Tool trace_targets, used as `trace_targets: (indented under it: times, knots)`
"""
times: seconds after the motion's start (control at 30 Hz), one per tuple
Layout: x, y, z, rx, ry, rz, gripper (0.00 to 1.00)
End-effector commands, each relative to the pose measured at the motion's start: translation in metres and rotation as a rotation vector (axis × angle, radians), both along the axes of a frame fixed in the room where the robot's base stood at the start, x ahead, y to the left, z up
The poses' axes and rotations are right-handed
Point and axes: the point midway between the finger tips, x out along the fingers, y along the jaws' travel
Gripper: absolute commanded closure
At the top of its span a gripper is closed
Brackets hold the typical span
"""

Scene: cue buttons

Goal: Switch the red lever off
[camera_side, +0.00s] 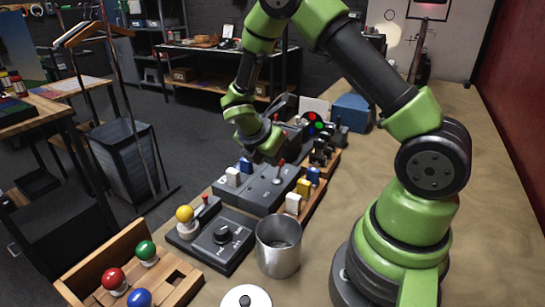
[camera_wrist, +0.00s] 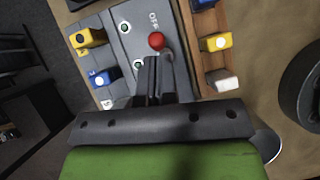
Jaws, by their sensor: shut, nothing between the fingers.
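The red lever (camera_wrist: 156,41) has a round red knob and stands on a grey control panel (camera_wrist: 128,42), beside the printed word OFF. In the side view the red lever (camera_side: 281,163) rises from the right part of the panel (camera_side: 262,190). My gripper (camera_wrist: 154,62) is shut and empty, with its fingertips just short of the knob in the wrist view. In the side view my gripper (camera_side: 264,156) is low over the panel, close to the lever on its left. I cannot tell whether it touches the lever. The lever's shaft is mostly hidden in the wrist view.
Yellow and blue blocks stand left of the lever in the wrist view. A wooden rack (camera_side: 314,208) with coloured blocks runs along the panel's right. A metal cup (camera_side: 279,250), a dial box (camera_side: 212,240) and a wooden tray with coloured knobs (camera_side: 178,291) stand in front.

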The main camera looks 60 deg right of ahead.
Motion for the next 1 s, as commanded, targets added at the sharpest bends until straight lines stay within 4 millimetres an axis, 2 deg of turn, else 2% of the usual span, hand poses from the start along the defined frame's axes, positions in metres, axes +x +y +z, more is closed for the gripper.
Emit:
trace_targets:
  times: [0.23,0.67,0.77,1.0]
  knots:
    - [0.000,0.000,0.011,0.000,-0.001,-0.001,1.00]
    - [0.001,0.001,0.017,-0.001,-0.002,0.000,1.00]
    - [0.003,0.004,0.030,-0.003,-0.005,0.000,1.00]
    - [0.008,0.015,0.075,-0.001,-0.008,0.000,1.00]
